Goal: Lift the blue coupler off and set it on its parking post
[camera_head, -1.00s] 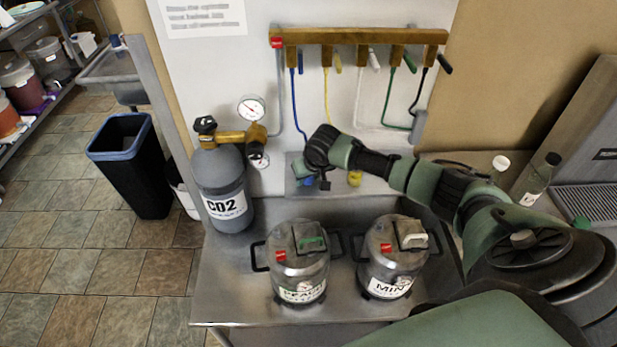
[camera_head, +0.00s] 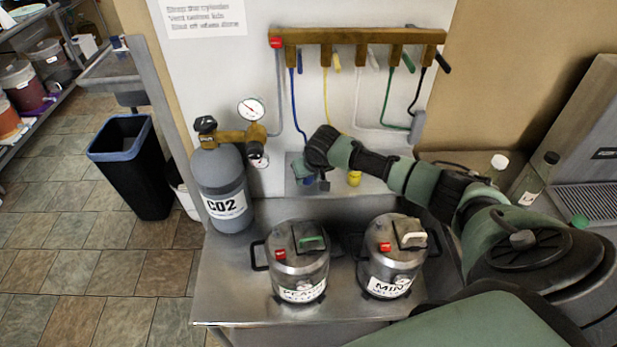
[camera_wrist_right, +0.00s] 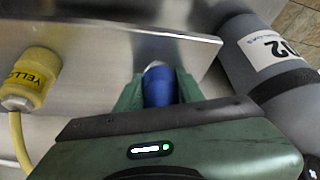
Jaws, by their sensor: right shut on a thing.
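The blue coupler (camera_wrist_right: 161,90) is between the two green fingers of my right gripper (camera_wrist_right: 158,92) in the right wrist view, and the gripper is shut on it. A metal end shows at its far side, near a steel edge. In the head view, my right gripper (camera_head: 312,180) is low in front of the back panel, left of the yellow coupler (camera_head: 354,178), and mostly hides the blue coupler. I cannot tell whether the coupler touches anything below it. I cannot make out its parking post. My left gripper is not in view.
A grey CO2 cylinder (camera_head: 218,185) with a gauge stands left of the gripper. Two steel kegs (camera_head: 300,262) (camera_head: 390,257) stand in front on the steel counter (camera_head: 232,285). Coloured hoses hang from a wooden manifold (camera_head: 355,36) above. Yellow coupler is close by in the wrist view (camera_wrist_right: 30,78).

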